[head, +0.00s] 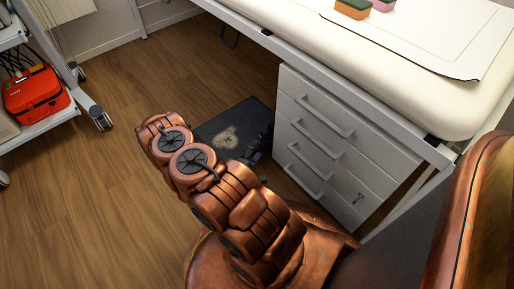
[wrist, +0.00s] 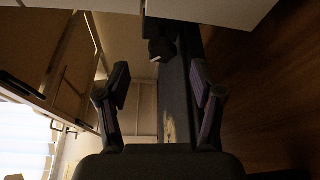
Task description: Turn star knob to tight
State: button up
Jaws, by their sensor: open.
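I cannot make out a star knob for certain in either view. A small dark piece with a pale spot (wrist: 160,44) shows at the top middle of the wrist view, beyond my fingertips; its shape is too dark to tell. My gripper (wrist: 160,86) is open, its two dark fingers wide apart with nothing between them. In the head view my gripper (head: 262,148) is a small dark shape, mostly hidden behind my copper-coloured arm, low beside the drawer unit and above the dark mat.
A white drawer unit (head: 310,148) stands close to my gripper's right, under a padded couch (head: 420,85) with sponges (head: 352,8) on top. A dark mat (head: 212,128) with a pale stain lies on the wooden floor. A trolley with a red case (head: 36,95) stands left; floor between is clear.

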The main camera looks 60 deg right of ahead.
jog(key=shift+s+a, duration=0.25)
jog(key=shift+a, duration=0.3)
